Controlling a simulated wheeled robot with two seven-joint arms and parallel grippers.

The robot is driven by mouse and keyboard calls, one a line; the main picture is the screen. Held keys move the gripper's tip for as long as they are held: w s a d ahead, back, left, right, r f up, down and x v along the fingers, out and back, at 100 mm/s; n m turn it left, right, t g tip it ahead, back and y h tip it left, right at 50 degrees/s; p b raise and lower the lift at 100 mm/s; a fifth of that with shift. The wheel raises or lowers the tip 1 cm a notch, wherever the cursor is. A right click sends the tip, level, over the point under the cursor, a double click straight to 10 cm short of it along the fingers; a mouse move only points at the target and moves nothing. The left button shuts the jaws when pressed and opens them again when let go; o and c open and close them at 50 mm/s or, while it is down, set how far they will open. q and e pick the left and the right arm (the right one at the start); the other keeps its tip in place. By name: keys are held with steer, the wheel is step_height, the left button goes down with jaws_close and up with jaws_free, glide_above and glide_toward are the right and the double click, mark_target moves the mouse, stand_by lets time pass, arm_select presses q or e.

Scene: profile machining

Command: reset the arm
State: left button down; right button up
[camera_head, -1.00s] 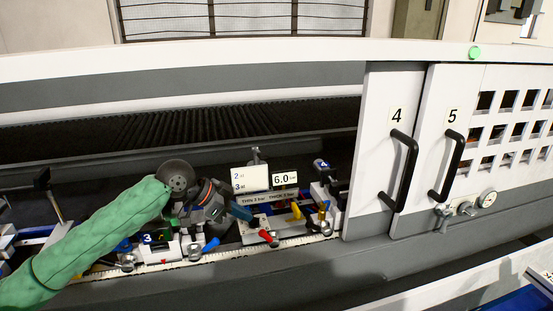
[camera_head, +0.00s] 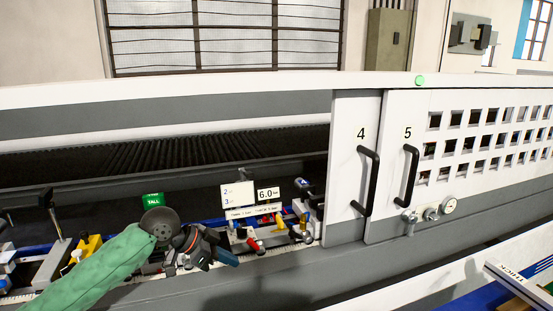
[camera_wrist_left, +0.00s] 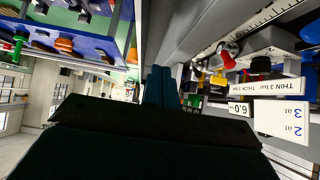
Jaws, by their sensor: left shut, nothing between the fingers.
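My left arm, in a green sleeve, comes in from the lower left in the head view. My left gripper (camera_head: 226,258) is shut and empty, with its blue fingertips pointing right, in front of the machine's fixture row. In the left wrist view the shut blue fingers (camera_wrist_left: 160,86) show in the middle with nothing between them. The fixture (camera_head: 270,232) with red and yellow levers is just beyond and right of the fingertips; I cannot tell the exact gap. My right gripper is in neither view.
White doors 4 (camera_head: 354,170) and 5 (camera_head: 398,165) with black handles stand to the right. A sign reading 6.0 (camera_head: 268,194) stands behind the fixture. A green TALL label (camera_head: 153,200) is behind my arm. A blue surface (camera_head: 480,293) lies at the lower right.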

arm_select(q)
steer(key=s+d+f+n+t+y, duration=0.1)
steer(key=s+f+n, duration=0.1)
steer(key=s+f, duration=0.55)
steer(key=s+d+f+n+t+y, duration=0.15)
steer(key=s+f, duration=0.35)
steer(key=f, duration=0.5)
steer(key=s+a+f+n+g+y, duration=0.1)
steer(key=s+a+f+n+y, duration=0.25)
steer(key=s+a+f, duration=0.55)
steer(key=s+a+f+n+g+y, duration=0.1)
steer(key=s+a+f+n+y, duration=0.3)
steer(key=s, duration=0.9)
steer(key=s+d+f+g, duration=0.1)
steer(key=s+d+f, duration=0.1)
steer(key=f, duration=1.7)
steer(key=s+d+f+n+g+h, duration=0.1)
steer(key=s+d+f, duration=0.1)
steer(key=f, duration=1.7)
steer(key=shift+s+d+f+h, duration=0.3)
steer(key=shift+s+d+f, duration=0.1)
steer(key=shift+s, duration=0.15)
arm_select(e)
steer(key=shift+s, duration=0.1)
